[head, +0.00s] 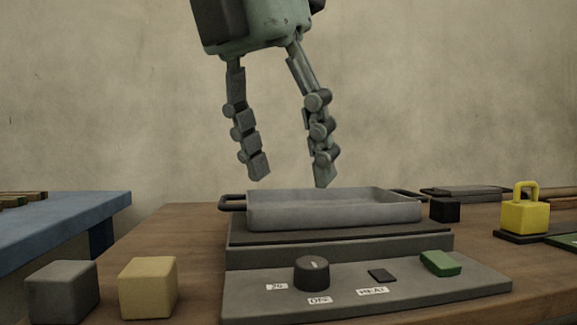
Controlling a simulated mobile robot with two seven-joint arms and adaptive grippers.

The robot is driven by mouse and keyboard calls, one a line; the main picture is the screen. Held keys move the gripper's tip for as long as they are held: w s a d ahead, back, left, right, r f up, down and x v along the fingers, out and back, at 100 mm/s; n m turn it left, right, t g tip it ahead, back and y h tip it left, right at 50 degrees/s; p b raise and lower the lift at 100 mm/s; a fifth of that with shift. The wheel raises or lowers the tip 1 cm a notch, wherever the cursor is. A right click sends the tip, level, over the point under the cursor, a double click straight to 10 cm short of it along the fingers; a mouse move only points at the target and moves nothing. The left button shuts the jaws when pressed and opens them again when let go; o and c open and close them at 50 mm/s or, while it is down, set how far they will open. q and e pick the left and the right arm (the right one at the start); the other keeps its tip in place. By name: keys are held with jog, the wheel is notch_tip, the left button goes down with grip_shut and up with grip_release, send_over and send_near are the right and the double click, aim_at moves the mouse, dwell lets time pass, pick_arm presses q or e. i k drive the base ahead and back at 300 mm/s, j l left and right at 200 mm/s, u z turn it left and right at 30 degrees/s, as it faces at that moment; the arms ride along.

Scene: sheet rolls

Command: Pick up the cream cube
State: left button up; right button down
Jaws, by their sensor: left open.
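The cream cube (147,288) sits on the wooden table at the front left, just right of a dark grey cube (62,291) and apart from it. My left gripper (290,180) hangs from the top of the head view with its two fingers spread, pointing down. It is open and empty. It is above the grey tray, up and to the right of the cream cube, and touches neither cube. My right gripper is not in the head view.
A grey tray (335,212) with dark handles rests on a hotplate-like unit (370,294) with a knob (312,273). A black cube (444,210) and a yellow weight (525,216) stand right. A blue table (60,222) is left. Bare wood (170,232) lies behind the cream cube.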

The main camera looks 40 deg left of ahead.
aim_at(148, 286)
jog(key=k+l, duration=0.85)
